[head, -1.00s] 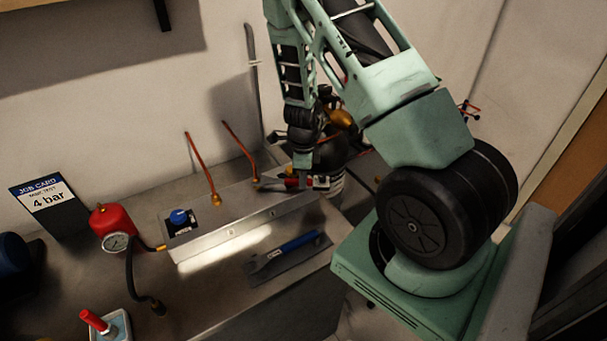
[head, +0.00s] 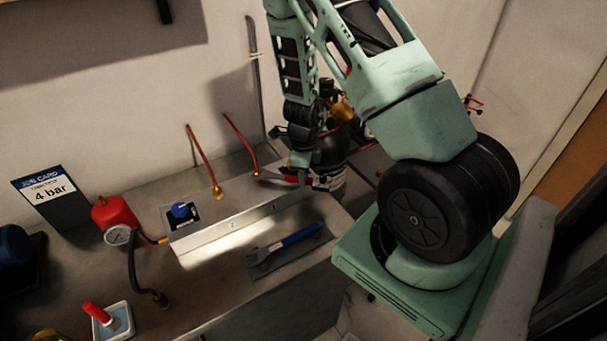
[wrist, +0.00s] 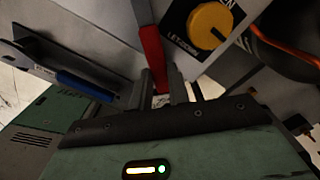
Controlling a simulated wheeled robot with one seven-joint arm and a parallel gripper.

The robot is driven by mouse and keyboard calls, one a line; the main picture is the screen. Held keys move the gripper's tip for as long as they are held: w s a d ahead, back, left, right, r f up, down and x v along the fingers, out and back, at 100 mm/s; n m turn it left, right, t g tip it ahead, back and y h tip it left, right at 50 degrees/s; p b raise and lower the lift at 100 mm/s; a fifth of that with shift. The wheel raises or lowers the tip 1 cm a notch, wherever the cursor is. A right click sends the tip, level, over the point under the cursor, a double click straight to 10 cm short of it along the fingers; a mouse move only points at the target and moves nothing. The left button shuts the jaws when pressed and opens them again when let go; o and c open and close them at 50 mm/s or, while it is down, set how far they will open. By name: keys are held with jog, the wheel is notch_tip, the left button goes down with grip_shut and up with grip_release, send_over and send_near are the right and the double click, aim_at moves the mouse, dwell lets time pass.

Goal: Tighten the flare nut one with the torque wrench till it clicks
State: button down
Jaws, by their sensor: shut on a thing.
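My gripper (head: 301,166) is shut on the red-handled torque wrench (head: 292,179), above the right end of the metal rig box (head: 240,217). In the wrist view the red handle (wrist: 152,45) stands between the fingers. The wrench's grey head points left, close to the brass flare nut at the foot of the right copper pipe (head: 240,142). I cannot tell whether it is seated on that nut. Another brass nut (head: 217,194) is at the foot of the left copper pipe (head: 202,155). Which one is nut one is not readable.
A blue-handled wrench (head: 292,242) lies on a grey tray in front of the box. A blue knob (head: 181,210), red gauge unit (head: 115,217) and job card reading 4 bar (head: 50,194) are left. A yellow knob (wrist: 210,25) shows in the wrist view. A dark cylinder stands behind my gripper.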

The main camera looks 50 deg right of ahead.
jog(key=shift+s+a+m, duration=0.35)
jog(key=shift+a+m, duration=0.2)
jog(key=shift+a, duration=0.1)
jog(key=shift+s+a+m, duration=0.3)
jog(key=shift+a+m, duration=0.25)
jog(key=shift+a, duration=0.05)
dwell(0.8)
jog(key=shift+s+a+m, duration=0.15)
jog(key=shift+a+m, duration=0.35)
jog(key=shift+a, duration=0.05)
jog(key=shift+s+a+m, duration=0.15)
jog(key=shift+a+m, duration=0.35)
dwell(0.7)
jog(key=shift+w+d+n+p, duration=0.15)
jog(key=shift+w+d+n, duration=0.05)
jog(key=shift+d+n, duration=0.35)
jog(key=shift+w+d+n+p, duration=0.15)
jog(key=shift+d+n, duration=0.3)
jog(key=shift+d, duration=0.1)
dwell(0.4)
jog(key=shift+s, duration=0.1)
